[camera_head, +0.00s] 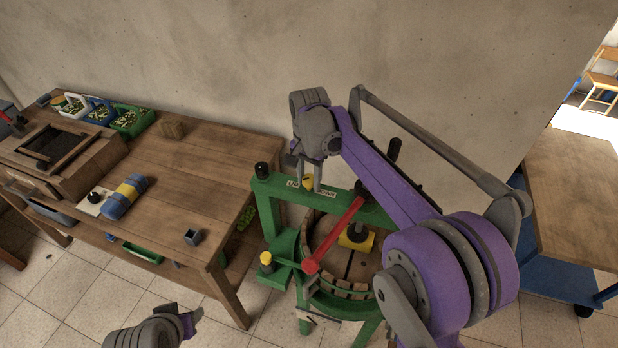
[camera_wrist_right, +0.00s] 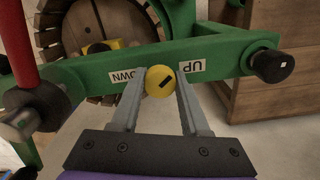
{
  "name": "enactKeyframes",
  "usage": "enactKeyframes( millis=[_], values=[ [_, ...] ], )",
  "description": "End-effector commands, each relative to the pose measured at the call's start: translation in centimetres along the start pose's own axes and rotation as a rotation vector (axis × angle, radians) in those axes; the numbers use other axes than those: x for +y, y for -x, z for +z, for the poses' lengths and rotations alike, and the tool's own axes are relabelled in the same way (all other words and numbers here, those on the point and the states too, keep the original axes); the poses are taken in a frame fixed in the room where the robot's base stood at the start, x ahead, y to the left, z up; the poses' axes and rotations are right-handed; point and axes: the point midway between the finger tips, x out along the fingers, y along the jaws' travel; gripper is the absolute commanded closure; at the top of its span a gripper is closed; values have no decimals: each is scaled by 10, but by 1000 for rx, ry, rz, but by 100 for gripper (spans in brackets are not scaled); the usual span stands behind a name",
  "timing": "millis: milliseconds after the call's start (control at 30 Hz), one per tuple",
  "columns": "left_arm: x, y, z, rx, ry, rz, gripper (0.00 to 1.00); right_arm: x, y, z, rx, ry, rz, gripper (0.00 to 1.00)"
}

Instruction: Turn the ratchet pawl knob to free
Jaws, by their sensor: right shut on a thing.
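A round yellow knob (camera_wrist_right: 160,82) with a black bar mark sits on the green crossbeam (camera_wrist_right: 220,58) of a press, between labels reading UP and DOWN. The bar mark is slanted in the right wrist view. My right gripper (camera_wrist_right: 161,88) is shut on this knob, one grey finger on each side. In the head view the knob (camera_head: 308,182) shows partly behind the fingers of the right gripper (camera_head: 312,183). My left gripper (camera_head: 190,322) is low at the bottom edge, away from the press; its fingers are unclear.
A red lever (camera_head: 335,236) crosses the press above a slatted round basket (camera_head: 322,228). A yellow-topped post (camera_head: 266,259) stands at the press's left side. A wooden workbench (camera_head: 190,178) stands left, with crates and a blue-yellow roll (camera_head: 125,196). A wall is behind.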

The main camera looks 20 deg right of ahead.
Motion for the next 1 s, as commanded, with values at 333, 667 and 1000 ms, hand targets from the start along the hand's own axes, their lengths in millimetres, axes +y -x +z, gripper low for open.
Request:
enactKeyframes(
  millis=[333,667,1000],
  values=[
    [0,-1,1,-1,0,0,50,0,0,0,0,56,0,100],
    [0,-2,3,-3,0,0,50,0,0,0,0,291,0,100],
    [0,-4,6,-5,0,0,50,1,0,0,0,590,0,100]
  ],
)
